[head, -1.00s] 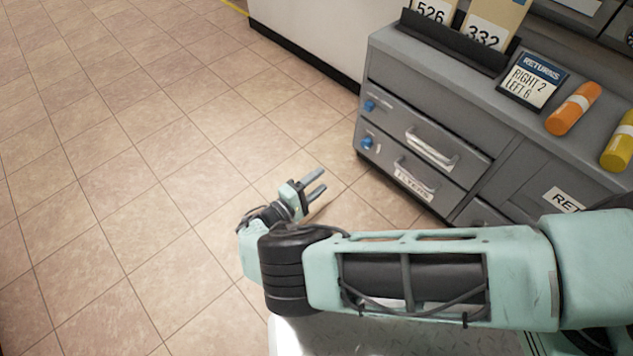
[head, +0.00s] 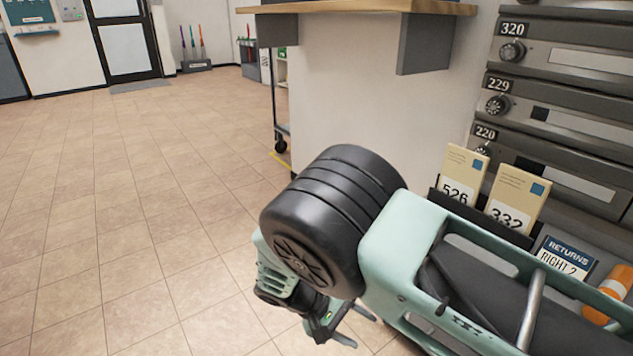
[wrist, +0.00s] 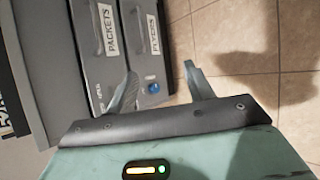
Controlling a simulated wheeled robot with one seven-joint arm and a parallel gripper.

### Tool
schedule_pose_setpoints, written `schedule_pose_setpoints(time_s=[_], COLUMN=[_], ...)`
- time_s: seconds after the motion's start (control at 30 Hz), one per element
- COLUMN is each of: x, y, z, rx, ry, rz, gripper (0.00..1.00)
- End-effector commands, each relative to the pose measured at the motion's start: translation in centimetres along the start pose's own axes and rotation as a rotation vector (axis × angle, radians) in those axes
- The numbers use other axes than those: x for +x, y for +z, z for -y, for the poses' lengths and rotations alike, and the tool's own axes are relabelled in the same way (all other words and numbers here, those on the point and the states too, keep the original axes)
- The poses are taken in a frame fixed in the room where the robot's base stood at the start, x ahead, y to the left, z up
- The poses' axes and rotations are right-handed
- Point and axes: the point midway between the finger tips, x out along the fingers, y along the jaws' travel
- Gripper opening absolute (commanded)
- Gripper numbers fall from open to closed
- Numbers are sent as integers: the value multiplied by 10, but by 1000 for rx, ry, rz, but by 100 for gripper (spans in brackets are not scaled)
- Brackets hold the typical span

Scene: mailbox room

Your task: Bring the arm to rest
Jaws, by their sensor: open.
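My gripper (head: 350,325) is low in the head view, below the black elbow joint of my arm, and partly hidden by it. In the wrist view my gripper (wrist: 160,85) shows two fingers spread apart with nothing between them. A blue knob (wrist: 153,88) shows near the fingers. I cannot tell how far the fingers are from the drawers.
At right stand mailboxes (head: 560,60), two cards marked 526 (head: 458,185) and 332 (head: 515,205), a RETURNS sign (head: 565,258) and an orange cylinder (head: 610,290). A wooden shelf (head: 365,6) juts from the wall. The tiled floor (head: 150,200) at left is clear.

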Motion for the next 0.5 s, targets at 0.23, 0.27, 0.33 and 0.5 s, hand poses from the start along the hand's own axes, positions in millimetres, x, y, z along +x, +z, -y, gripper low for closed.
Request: schedule_pose_setpoints(time_s=[0.23,0.27,0.33,0.5], x=[-70,-78,-96,-133], y=[71,80,102,158], z=[-44,-49,-60,-90], rx=[-65,-71,-90,-129], ry=[-352,-388,-466,-620], rz=[-31,-41,-71,-170], gripper=[52,52,52,52])
